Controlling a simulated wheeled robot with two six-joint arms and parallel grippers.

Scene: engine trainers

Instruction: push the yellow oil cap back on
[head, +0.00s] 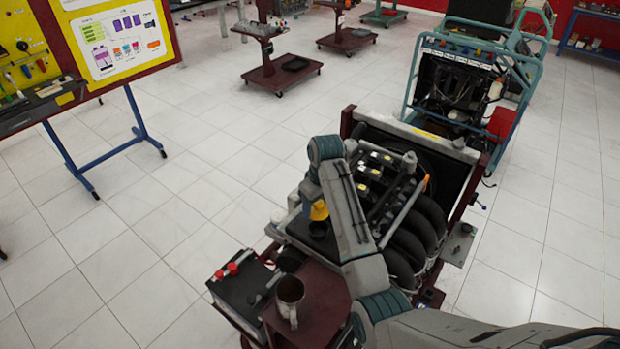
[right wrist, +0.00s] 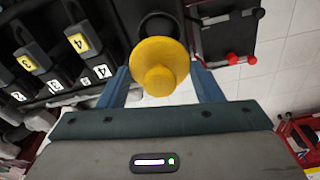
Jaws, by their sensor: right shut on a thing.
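The yellow oil cap (head: 319,211) shows below the end of my right arm in the head view. It is large in the middle of the right wrist view (right wrist: 160,66), its round flange facing away from my wrist. My right gripper (right wrist: 160,82) is shut on it, with a blue finger on each side. A black round filler opening (right wrist: 158,24) shows just beyond the cap, partly hidden by it. I cannot tell whether cap and opening touch. In the head view a dark neck (head: 318,229) lies just below the cap. My left gripper is not in view.
The engine (head: 385,190) with black intake pipes stands in a dark red frame beside my arm. A black battery (head: 240,287) with red terminals and a metal cup (head: 290,292) on a red-brown shelf stand in front.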

